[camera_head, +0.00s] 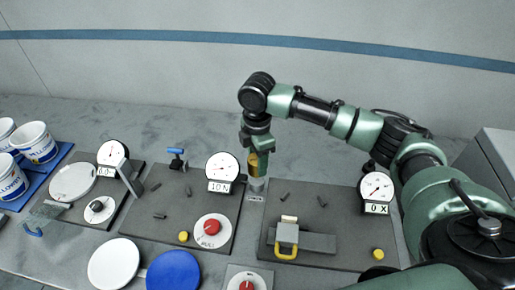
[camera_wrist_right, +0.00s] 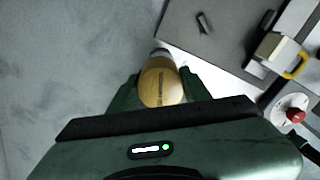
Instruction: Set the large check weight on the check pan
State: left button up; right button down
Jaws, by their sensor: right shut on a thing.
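My right gripper (camera_head: 257,150) points down near the middle of the bench. It is shut on a brass-yellow cylinder, likely the large check weight (camera_head: 258,164), with its fingers on both sides. In the right wrist view the cylinder (camera_wrist_right: 161,84) shows dark marks on its face, between the fingers (camera_wrist_right: 160,90). A small pale piece (camera_head: 257,185) shows just below it; I cannot tell whether they touch. A white round pan (camera_head: 73,182) lies on the left station, and a white disc (camera_head: 112,263) lies at the front; I cannot tell which is the check pan. My left gripper is not in view.
Dark station plates carry dial gauges (camera_head: 222,167) and a red-knobbed dial (camera_head: 212,230). A yellow-handled block (camera_head: 287,238) sits on the right plate. A blue disc (camera_head: 172,271) is beside the white disc. White tubs (camera_head: 36,143) stand at far left. Grey bench behind the plates is mostly clear.

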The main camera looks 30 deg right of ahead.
jog(key=shift+f+p, duration=0.45)
jog(key=shift+f, duration=1.65)
jog(key=c, duration=0.7)
grip_release()
jog(key=shift+s+f, duration=0.1)
jog(key=shift+f, duration=0.05)
jog(key=shift+o, duration=0.2)
notch_tip(320, 180, up, 11)
jog(key=b, duration=0.3)
jog(key=shift+a, duration=0.1)
jog(key=shift+r, duration=0.65)
jog(key=shift+f, duration=0.1)
